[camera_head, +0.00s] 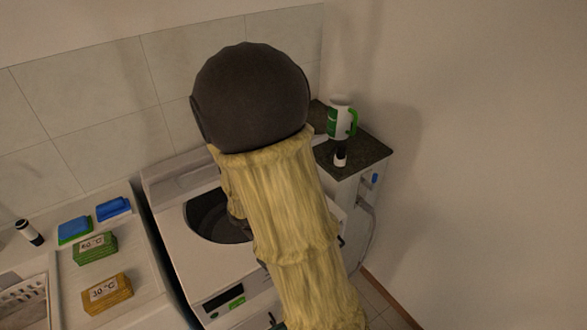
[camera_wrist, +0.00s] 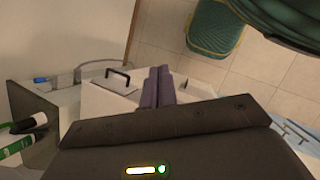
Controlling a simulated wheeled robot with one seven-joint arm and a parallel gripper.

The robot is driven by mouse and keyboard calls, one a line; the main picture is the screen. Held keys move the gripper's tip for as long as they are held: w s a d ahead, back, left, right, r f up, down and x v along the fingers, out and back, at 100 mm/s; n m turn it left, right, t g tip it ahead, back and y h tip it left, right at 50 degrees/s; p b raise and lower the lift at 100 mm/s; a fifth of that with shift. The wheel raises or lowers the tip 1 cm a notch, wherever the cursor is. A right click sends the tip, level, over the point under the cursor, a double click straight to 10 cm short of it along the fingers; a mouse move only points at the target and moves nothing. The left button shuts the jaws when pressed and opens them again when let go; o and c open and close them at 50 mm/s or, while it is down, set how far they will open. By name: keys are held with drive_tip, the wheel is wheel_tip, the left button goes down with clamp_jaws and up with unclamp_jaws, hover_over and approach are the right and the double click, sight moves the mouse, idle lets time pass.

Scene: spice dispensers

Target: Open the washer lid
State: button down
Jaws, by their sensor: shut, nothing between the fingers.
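The washer (camera_head: 185,185) is a white top-loader, in the middle of the head view. Its dark round top (camera_head: 210,215) is partly covered by my arm, and I cannot tell there whether the lid is raised. A small green display (camera_head: 236,303) shows on its front panel. My gripper (camera_wrist: 159,72) shows in the wrist view as two purple-grey fingers side by side, shut and empty. They point toward a white surface beside a black handle (camera_wrist: 118,76). In the head view my gripper is hidden behind my arm. The lid is not clearly seen in the wrist view.
A dark-topped cabinet (camera_head: 372,150) stands right of the washer, with a white and green jug (camera_head: 340,122) and a small bottle (camera_head: 340,158). At left, a white counter holds green (camera_head: 95,248) and yellow (camera_head: 108,292) blocks. A green basket (camera_wrist: 215,30) is on the tiled floor.

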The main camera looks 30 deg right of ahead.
drive_tip(key=w+d+f+n+g+h+b, duration=0.1)
drive_tip(key=d+f+n+h+b, duration=0.1)
drive_tip(key=d+n+h+b, duration=0.3)
drive_tip(key=w+d+f+n+h+b, duration=0.2)
drive_tip(key=d+n+h, duration=0.3)
drive_tip(key=d+h, duration=0.2)
drive_tip(key=w+a+r+n+t+h+b, duration=0.1)
drive_tip(key=w+a+n+t+h+b, duration=0.1)
drive_tip(key=w+n+t, duration=0.5)
drive_tip(key=w+a+n+t+h+b, duration=0.2)
drive_tip(key=w+n+t+b, duration=0.2)
drive_tip(key=w+n+t, duration=0.4)
drive_tip(key=n+t, duration=0.3)
drive_tip(key=shift+w+a+r+h, duration=0.15)
drive_tip(key=shift+a+r+h, duration=0.15)
drive_tip(key=shift+r, duration=0.1)
drive_tip(key=shift+d, duration=0.15)
